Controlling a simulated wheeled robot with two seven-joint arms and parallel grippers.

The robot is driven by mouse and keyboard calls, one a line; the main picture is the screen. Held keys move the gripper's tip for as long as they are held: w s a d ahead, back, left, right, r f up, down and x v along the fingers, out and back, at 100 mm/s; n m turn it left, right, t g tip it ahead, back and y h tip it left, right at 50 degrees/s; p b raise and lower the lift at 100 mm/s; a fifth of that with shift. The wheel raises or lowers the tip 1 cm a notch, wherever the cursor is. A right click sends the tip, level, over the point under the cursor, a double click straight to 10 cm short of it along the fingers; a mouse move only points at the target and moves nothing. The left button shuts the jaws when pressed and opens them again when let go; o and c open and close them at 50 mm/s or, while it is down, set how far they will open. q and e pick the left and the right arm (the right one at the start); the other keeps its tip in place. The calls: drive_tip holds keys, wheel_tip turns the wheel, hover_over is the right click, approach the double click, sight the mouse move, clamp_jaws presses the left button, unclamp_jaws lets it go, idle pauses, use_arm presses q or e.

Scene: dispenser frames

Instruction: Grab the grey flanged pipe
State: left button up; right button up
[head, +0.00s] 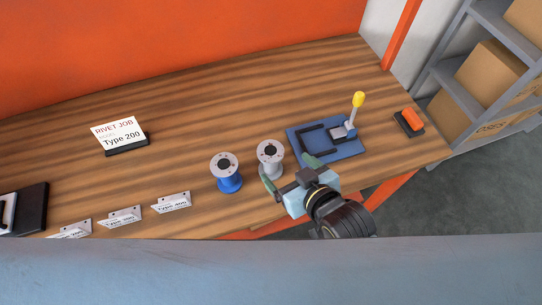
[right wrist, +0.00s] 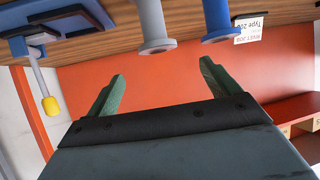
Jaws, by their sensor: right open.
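The grey flanged pipe (head: 270,152) stands upright on the wooden table, with a round flange and dark centre on top. It also shows in the right wrist view (right wrist: 153,27), at the top middle. A similar blue flanged pipe (head: 229,184) with a grey top stands just left of it; it shows in the wrist view (right wrist: 216,18) too. My right gripper (head: 288,171) is open and empty, close in front of the grey pipe. Its green fingers (right wrist: 161,76) are apart, and in the wrist view the grey pipe lies beyond the gap between them. My left gripper is not in view.
A blue fixture plate (head: 350,150) with a yellow-knobbed lever (head: 358,99) lies right of the grey pipe. An orange-and-black object (head: 411,121) sits at the right edge. Sign cards (head: 171,202) line the front left, and a Type 200 sign (head: 120,133) stands behind.

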sight(271, 151)
drive_tip(key=x, duration=1.2)
drive_tip(key=shift+w+f, duration=0.25)
drive_tip(key=c, duration=1.4)
drive_tip(key=shift+r, duration=0.15)
drive_tip(key=shift+c, duration=0.4)
